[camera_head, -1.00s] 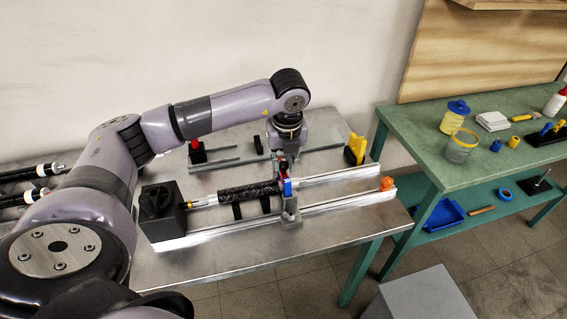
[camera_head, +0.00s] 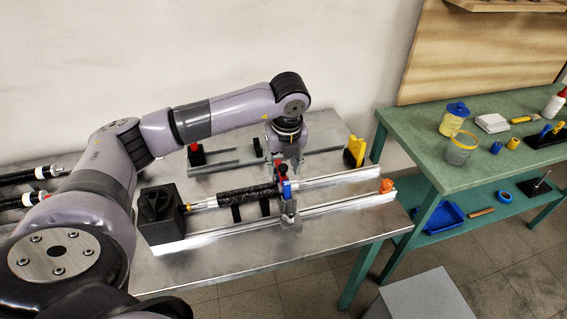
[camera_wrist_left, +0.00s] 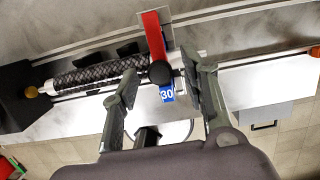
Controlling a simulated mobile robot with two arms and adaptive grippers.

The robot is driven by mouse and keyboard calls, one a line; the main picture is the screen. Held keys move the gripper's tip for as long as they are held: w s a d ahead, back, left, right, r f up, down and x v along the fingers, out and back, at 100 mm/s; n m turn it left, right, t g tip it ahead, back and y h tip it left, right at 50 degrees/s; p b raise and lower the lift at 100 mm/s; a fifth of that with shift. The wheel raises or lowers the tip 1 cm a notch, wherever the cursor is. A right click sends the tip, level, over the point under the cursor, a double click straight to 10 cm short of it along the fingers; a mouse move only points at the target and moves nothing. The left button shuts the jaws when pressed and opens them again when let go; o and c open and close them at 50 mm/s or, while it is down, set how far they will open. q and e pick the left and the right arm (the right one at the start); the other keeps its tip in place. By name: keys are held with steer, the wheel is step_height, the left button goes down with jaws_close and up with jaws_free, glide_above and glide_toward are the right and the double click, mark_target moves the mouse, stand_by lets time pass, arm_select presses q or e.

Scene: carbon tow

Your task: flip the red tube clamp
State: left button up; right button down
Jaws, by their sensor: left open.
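The red tube clamp (camera_head: 283,171) stands on the rail fixture at the right end of the dark braided tube (camera_head: 245,195). In the left wrist view its red lever (camera_wrist_left: 153,35) points up the picture, with a black knob (camera_wrist_left: 160,73) at its lower end and a blue tag marked 30 (camera_wrist_left: 167,94) below. My left gripper (camera_head: 286,163) is right above the clamp, pointing down. In the left wrist view its open fingers (camera_wrist_left: 160,68) stand on either side of the knob; I cannot tell whether they touch it. My right gripper is not in view.
A black block (camera_head: 159,212) holds the tube's left end. A yellow piece (camera_head: 354,151) and an orange piece (camera_head: 386,185) stand at the right. Another red-topped black part (camera_head: 195,152) stands behind. The green bench (camera_head: 415,132) lies to the right. The table front is clear.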

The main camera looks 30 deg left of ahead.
arm_select(q)
step_height(320, 180, up, 12)
steer(key=s+d, duration=0.1)
steer(key=shift+s+d+f, duration=0.15)
steer(key=shift+s+d, duration=0.05)
steer(key=shift+d, duration=0.2)
stand_by(0.6)
